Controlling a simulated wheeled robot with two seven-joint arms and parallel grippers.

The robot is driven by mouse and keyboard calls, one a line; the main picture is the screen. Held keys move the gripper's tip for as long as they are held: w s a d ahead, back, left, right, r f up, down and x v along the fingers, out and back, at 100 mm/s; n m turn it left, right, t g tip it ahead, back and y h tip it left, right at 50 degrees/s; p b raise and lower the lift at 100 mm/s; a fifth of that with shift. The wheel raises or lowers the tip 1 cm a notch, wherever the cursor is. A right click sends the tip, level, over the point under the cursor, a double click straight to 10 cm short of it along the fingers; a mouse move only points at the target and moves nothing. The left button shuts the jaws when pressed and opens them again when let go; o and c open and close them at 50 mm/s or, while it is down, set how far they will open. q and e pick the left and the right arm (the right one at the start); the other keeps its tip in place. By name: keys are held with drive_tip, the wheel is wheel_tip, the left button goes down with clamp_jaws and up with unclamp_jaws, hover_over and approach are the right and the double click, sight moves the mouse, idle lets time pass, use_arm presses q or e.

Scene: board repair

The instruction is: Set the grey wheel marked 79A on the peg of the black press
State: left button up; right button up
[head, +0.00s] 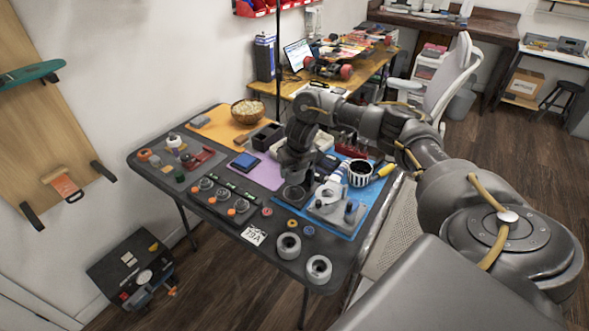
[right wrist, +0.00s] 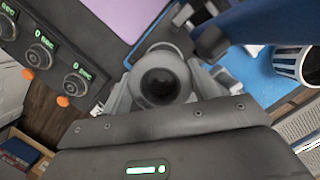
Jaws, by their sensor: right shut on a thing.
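My right gripper (head: 293,182) points down over the black table, by the left edge of the blue mat. It is shut on a grey wheel (head: 293,196), which also shows between the fingers in the right wrist view (right wrist: 160,84) with a dark round hole. No marking on it is readable. Two more grey wheels lie at the table's front edge, one (head: 289,246) left of the other (head: 319,269). A white card (head: 253,235) near them bears upside-down characters resembling 79A. I cannot clearly make out the black press or its peg. My left gripper is out of view.
A grey metal fixture (head: 330,209) stands on the blue mat (head: 362,217), right of my gripper. A striped cup (head: 360,173) stands behind it. A wicker bowl (head: 247,111) sits at the back.

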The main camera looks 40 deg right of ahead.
drive_tip(key=shift+f+b, duration=1.55)
drive_tip(key=shift+f, duration=0.4)
drive_tip(key=shift+w+r, duration=0.1)
drive_tip(key=shift+w, duration=0.05)
drive_tip(key=shift+f+b, duration=0.95)
drive_tip(key=shift+f, duration=1.05)
idle(1.4)
drive_tip(key=o, duration=1.2)
drive_tip(key=shift+c, duration=0.2)
drive_tip(key=shift+o, duration=0.9)
drive_tip(key=shift+d, duration=0.1)
drive_tip(key=shift+d, duration=0.15)
drive_tip(key=shift+c, duration=0.6)
